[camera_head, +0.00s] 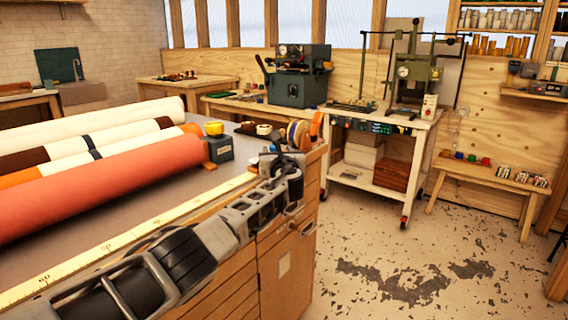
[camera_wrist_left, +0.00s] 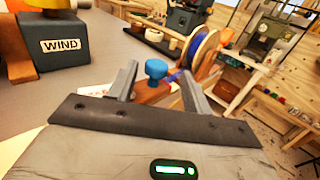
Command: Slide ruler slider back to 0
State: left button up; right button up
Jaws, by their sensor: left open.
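The yellow ruler (camera_head: 110,246) runs along the front edge of the grey worktable. In the left wrist view, a reddish-brown block with a blue knob (camera_wrist_left: 156,68), apparently the slider, shows between my left gripper's fingers. My left gripper (camera_wrist_left: 160,80) is open, with one finger on each side of the knob; I cannot tell if either touches it. In the head view, my left gripper (camera_head: 284,158) is at the far right end of the ruler and largely hides the slider there. My right gripper is in neither view.
Rolls, including a big coral one (camera_head: 110,185), lie behind the ruler. Floor is clear right of the bench.

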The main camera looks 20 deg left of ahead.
pick_arm(q)
jog(key=p+v, duration=0.2)
jog(key=v, duration=1.2)
jog(key=shift+s+p, duration=0.2)
jog(key=shift+p, duration=0.2)
jog(key=shift+r, duration=0.1)
jog(key=s+d+f+n+g+h, duration=0.1)
jog(key=s+d+f+n+h, duration=0.25)
jog(key=f, duration=0.35)
jog(key=s+d+f+n+g+h, duration=0.1)
jog(key=s+d+f+n+h, duration=0.15)
jog(key=s+f, duration=0.35)
jog(key=s+d+f+n+g+h, duration=0.1)
jog(key=s+d+f+n+h, duration=0.25)
jog(key=f, duration=0.45)
jog(key=s+d+f+n+h, duration=0.1)
jog(key=s+f+n, duration=0.1)
jog(key=s+n, duration=0.7)
jog(key=s+d+f+n+g+h, duration=0.1)
jog(key=s+f+n+h, duration=0.1)
jog(key=s+n, duration=0.7)
jog(key=s, duration=0.3)
jog(key=shift+s+d+g, duration=0.25)
jog(key=shift+d+g, duration=0.05)
jog(key=shift+d, duration=0.05)
jog(key=shift+f+h, duration=0.1)
jog(key=shift+h, duration=0.15)
